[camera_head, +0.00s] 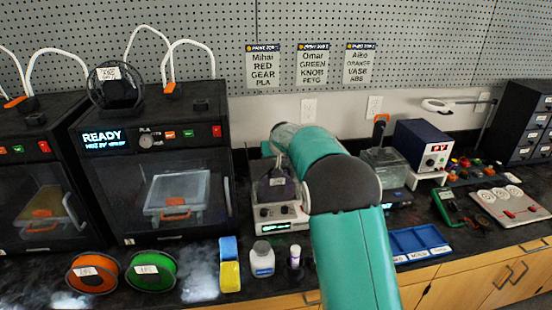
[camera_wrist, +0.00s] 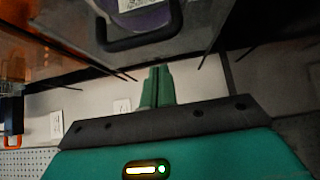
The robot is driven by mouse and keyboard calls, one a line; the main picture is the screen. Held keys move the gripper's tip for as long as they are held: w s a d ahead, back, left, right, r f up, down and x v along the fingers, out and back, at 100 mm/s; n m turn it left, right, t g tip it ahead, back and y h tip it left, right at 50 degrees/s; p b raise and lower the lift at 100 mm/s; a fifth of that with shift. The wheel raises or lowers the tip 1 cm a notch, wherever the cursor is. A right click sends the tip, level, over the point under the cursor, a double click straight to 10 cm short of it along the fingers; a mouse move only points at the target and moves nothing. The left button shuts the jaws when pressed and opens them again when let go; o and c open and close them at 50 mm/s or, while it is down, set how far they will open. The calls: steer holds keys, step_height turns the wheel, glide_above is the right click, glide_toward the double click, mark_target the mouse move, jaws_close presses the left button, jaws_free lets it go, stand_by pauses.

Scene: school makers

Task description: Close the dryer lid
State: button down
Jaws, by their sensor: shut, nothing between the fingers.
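The dryer (camera_head: 280,213) is a pale box with knobs and a lit display, on the bench at the middle of the head view. A dark spool with a white label (camera_head: 277,181) sits in its top. My arm hides much of the dryer's right and back, so the lid's angle cannot be told clearly. In the wrist view a purple spool (camera_wrist: 150,20) shows at the top, with a dark U-shaped bar (camera_wrist: 140,42) across it. My gripper (camera_wrist: 157,72) is shut and empty, just below that bar in the picture. In the head view its fingers are hidden.
A black printer (camera_head: 150,170) stands close on the left. A clear tank (camera_head: 387,165) and a blue power supply (camera_head: 420,147) stand on the right. Bottles (camera_head: 262,260) and spools (camera_head: 150,270) line the bench front. A pegboard wall (camera_head: 420,50) rises behind.

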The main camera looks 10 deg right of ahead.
steer(key=s+r, duration=0.5)
steer(key=s, duration=0.4)
steer(key=s+r+g, duration=0.1)
steer(key=s+r, duration=0.4)
steer(key=s, duration=0.5)
steer(key=s+r, duration=0.5)
steer(key=s, duration=0.4)
steer(key=s+f+g, duration=0.1)
steer(key=s+f, duration=0.2)
steer(key=s, duration=0.9)
steer(key=s+f+g, duration=0.1)
steer(key=s+f, duration=0.2)
steer(key=s, duration=0.9)
steer(key=shift+s+d+f, duration=0.2)
steer(key=shift+s+d, duration=0.1)
steer(key=shift+s, duration=0.1)
steer(key=shift+w+r, duration=0.1)
steer(key=shift+r, duration=0.05)
